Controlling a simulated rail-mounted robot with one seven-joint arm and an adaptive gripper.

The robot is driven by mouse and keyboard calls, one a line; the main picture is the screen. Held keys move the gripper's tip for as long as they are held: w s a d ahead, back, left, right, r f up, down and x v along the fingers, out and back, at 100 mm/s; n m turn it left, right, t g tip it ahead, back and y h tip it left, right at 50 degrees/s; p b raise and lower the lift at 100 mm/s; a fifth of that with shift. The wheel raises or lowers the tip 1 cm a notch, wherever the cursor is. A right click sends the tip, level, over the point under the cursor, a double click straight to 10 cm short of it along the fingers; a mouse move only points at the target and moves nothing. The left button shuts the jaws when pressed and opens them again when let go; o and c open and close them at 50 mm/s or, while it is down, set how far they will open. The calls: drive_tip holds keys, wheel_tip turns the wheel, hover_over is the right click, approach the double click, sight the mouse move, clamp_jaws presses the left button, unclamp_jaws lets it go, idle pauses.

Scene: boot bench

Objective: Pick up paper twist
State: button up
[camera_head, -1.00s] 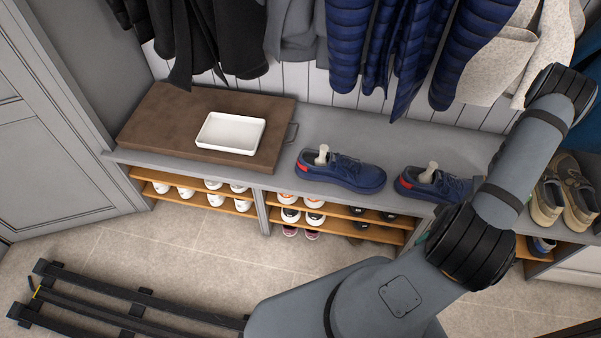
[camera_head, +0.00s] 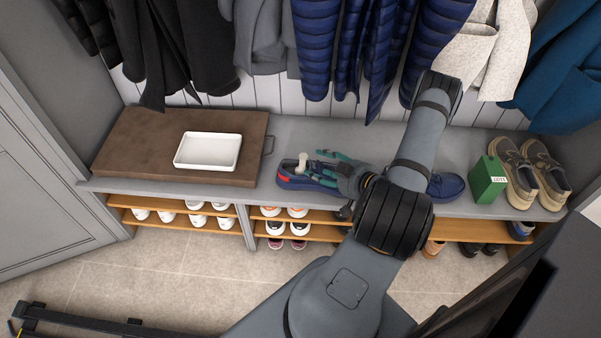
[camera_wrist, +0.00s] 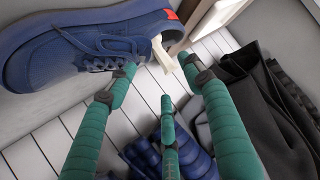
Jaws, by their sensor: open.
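A cream paper twist (camera_head: 302,163) stands up out of the opening of the left blue shoe (camera_head: 290,181) on the bench. In the wrist view the twist (camera_wrist: 161,54) rises from the collar of the laced shoe (camera_wrist: 70,50), near its red heel tab. My gripper (camera_head: 322,166) has green fingers and is over this shoe. In the wrist view the fingertips (camera_wrist: 158,68) are spread apart, close around the twist, with nothing clearly clamped. A second blue shoe (camera_head: 446,186) is partly hidden behind my arm; its opening is not visible.
A white tray (camera_head: 208,151) rests on a brown board (camera_head: 125,150) at the left of the bench (camera_head: 345,135). A green box (camera_head: 487,180) and tan shoes (camera_head: 540,175) stand at the right. Coats (camera_head: 315,50) hang behind; shelves below hold shoes.

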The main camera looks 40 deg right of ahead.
sight(303, 167)
drive_tip(key=shift+x, duration=3.5)
drive_tip(key=shift+w+r, duration=0.1)
drive_tip(key=shift+r, duration=0.05)
drive_tip(key=shift+c, duration=0.4)
drive_tip(key=c, duration=0.8)
